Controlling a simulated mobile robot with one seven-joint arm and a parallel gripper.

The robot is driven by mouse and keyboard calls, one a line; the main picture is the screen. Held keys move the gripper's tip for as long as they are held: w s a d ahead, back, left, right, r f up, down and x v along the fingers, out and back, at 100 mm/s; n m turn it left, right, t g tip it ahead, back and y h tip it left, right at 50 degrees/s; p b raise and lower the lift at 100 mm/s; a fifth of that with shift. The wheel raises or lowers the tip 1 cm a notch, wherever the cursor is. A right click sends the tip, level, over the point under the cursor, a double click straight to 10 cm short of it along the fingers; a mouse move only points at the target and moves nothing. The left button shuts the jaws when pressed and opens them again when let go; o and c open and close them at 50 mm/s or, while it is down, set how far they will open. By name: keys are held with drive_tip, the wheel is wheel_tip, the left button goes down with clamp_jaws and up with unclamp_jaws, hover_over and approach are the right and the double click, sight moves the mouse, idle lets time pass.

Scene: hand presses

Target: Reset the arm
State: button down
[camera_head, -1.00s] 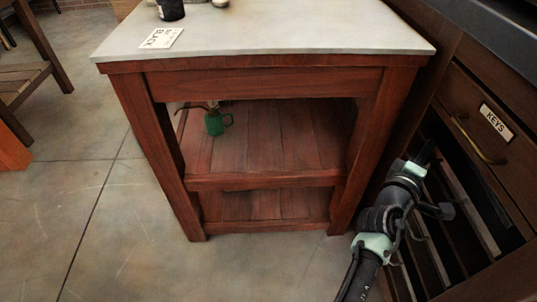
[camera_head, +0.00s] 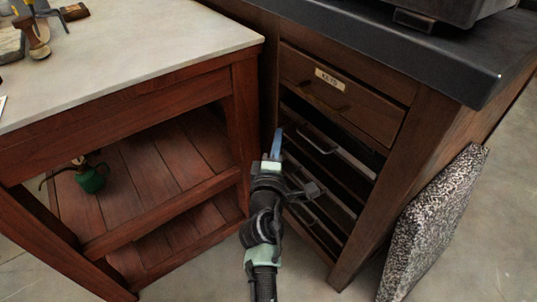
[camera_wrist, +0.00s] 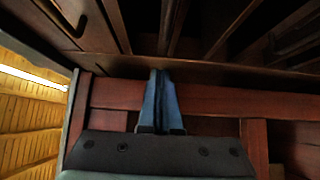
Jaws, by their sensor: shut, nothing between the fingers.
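My gripper (camera_head: 277,143) is in the middle of the head view, at the end of my black and pale green arm. Its blue fingers are shut and empty, pointing away from me beside the dark wooden cabinet (camera_head: 352,215). In the wrist view my gripper (camera_wrist: 160,80) shows its two blue fingers pressed together with nothing between them. Dark wood panels and reddish beams fill the view beyond the fingertips. Whether the fingers touch any wood I cannot tell.
A red-brown wooden table (camera_head: 150,100) with shelves stands close on the left; a green oil can (camera_head: 90,178) sits on its shelf. The cabinet has a KEYS drawer (camera_head: 340,95) and a dark countertop (camera_head: 400,60). A speckled slab (camera_head: 435,225) leans at the right.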

drive_tip(key=s, duration=0.2)
drive_tip(key=s+a, duration=0.1)
drive_tip(key=s, duration=0.2)
drive_tip(key=shift+s+p, duration=0.25)
drive_tip(key=shift+p, duration=0.15)
drive_tip(key=shift+r, duration=0.15)
wheel_tip(320, 180, up, 30)
drive_tip(key=s+d+m+t+h+p, duration=0.1)
drive_tip(key=s+d+m+t+p, duration=0.2)
drive_tip(key=m, duration=0.7)
drive_tip(key=s+a+r+m+t+y+p, duration=0.25)
drive_tip(key=s+r, duration=0.55)
drive_tip(key=r, duration=0.5)
drive_tip(key=s+a+r+m+t+y+p, duration=0.15)
drive_tip(key=s+r+m+t, duration=0.25)
drive_tip(key=s+r, duration=0.7)
drive_tip(key=w+r+p, duration=0.3)
drive_tip(key=r+p, duration=3.2)
drive_tip(key=r, duration=0.2)
drive_tip(key=shift+a, duration=0.25)
drive_tip(key=shift+w+r, duration=0.1)
